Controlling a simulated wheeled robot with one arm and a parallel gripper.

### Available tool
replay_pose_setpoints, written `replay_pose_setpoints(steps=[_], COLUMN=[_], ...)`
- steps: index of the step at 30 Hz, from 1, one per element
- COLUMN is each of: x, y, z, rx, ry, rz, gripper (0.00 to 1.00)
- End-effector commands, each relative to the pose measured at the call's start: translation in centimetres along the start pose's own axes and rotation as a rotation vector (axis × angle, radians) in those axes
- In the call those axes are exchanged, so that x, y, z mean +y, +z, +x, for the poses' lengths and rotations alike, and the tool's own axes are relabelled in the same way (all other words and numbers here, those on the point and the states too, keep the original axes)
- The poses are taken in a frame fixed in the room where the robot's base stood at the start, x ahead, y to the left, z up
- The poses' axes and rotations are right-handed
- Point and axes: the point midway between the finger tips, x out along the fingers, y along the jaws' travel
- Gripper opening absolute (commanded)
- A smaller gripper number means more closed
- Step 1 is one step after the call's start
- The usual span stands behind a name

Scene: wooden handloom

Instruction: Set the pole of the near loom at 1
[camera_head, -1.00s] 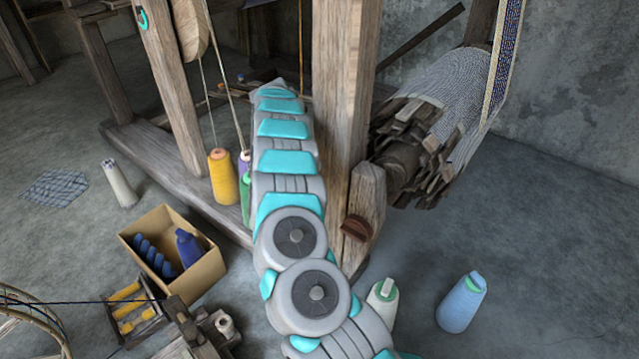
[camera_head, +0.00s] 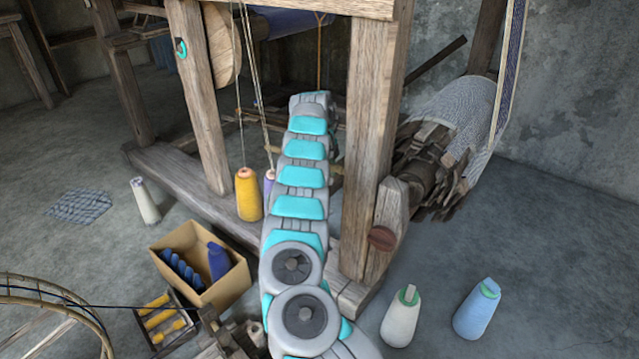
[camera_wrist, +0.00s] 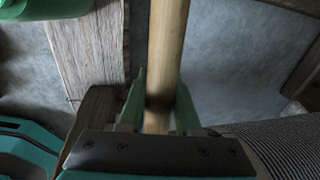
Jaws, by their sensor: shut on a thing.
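The near loom (camera_head: 372,130) is a weathered wooden frame in the head view, with my arm reaching in between its posts. In the wrist view my gripper (camera_wrist: 160,105) is shut on a pale wooden pole (camera_wrist: 168,45), which runs up and away between the two green fingers. In the head view my gripper is hidden behind my own arm. No mark reading 1 can be made out.
A cardboard box (camera_head: 232,283) with blue spools stands left of my arm. A yellow cone (camera_head: 249,195) stands by the loom's base beam. A ribbed cloth roll (camera_wrist: 270,140) lies close right of the gripper.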

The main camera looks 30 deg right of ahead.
Motion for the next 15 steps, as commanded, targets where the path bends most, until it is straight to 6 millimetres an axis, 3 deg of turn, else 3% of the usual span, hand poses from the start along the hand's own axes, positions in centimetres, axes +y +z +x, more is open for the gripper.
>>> replay_pose_setpoints(steps=[2, 15], x=[-1.3, -1.6], y=[-0.4, -0.2], z=[-1.2, -3.2], rx=[-0.045, -0.126], ry=[-0.009, -0.004], rz=[0.012, 0.027], gripper=[0.0, 0.0])
